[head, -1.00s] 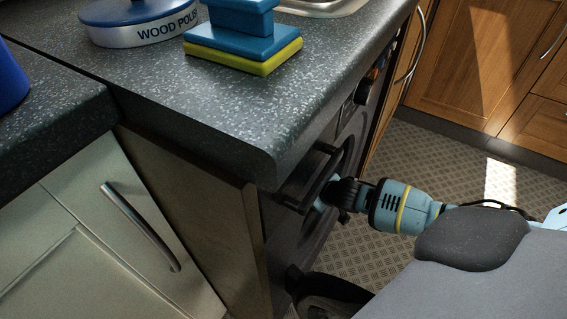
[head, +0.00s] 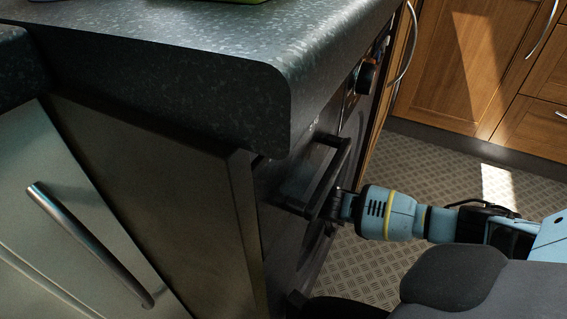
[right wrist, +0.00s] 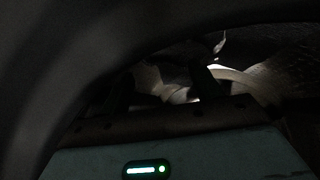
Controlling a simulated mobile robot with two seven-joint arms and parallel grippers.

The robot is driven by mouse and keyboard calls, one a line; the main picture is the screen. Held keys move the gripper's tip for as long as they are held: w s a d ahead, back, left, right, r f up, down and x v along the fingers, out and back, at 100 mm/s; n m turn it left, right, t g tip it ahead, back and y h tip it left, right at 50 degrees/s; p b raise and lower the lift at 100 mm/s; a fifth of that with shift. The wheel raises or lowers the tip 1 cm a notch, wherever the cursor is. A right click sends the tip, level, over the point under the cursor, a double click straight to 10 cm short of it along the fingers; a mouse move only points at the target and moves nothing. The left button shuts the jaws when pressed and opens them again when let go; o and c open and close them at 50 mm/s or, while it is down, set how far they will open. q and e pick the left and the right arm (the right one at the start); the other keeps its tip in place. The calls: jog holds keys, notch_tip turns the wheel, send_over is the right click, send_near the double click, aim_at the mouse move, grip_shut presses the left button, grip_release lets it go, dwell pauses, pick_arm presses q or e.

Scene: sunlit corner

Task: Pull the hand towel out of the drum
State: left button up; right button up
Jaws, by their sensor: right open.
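The dark front of the washing machine (head: 290,235) sits under the worktop, seen at a steep angle in the head view. My right gripper (head: 344,206) is at this front, beside a black bar handle (head: 322,185); its fingertips are hidden there. In the right wrist view my right gripper (right wrist: 162,88) is open in a dark space, with a dark curved rim (right wrist: 60,50) close around it. Dim pale shapes (right wrist: 150,76) show beyond the fingers; I cannot tell whether they are the hand towel. My left gripper is not in view.
The thick worktop edge (head: 275,110) overhangs close above the handle. A pale cabinet with a metal handle (head: 90,245) is at the left. Wooden cabinets (head: 460,65) stand at the back right. The patterned floor (head: 420,165) between is clear.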

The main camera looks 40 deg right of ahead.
jog(key=shift+b+x, duration=1.1)
jog(key=shift+x, duration=0.55)
jog(key=shift+w, duration=0.1)
jog(key=shift+c, duration=0.4)
jog(key=shift+f, duration=0.1)
jog(key=c, duration=0.7)
grip_shut()
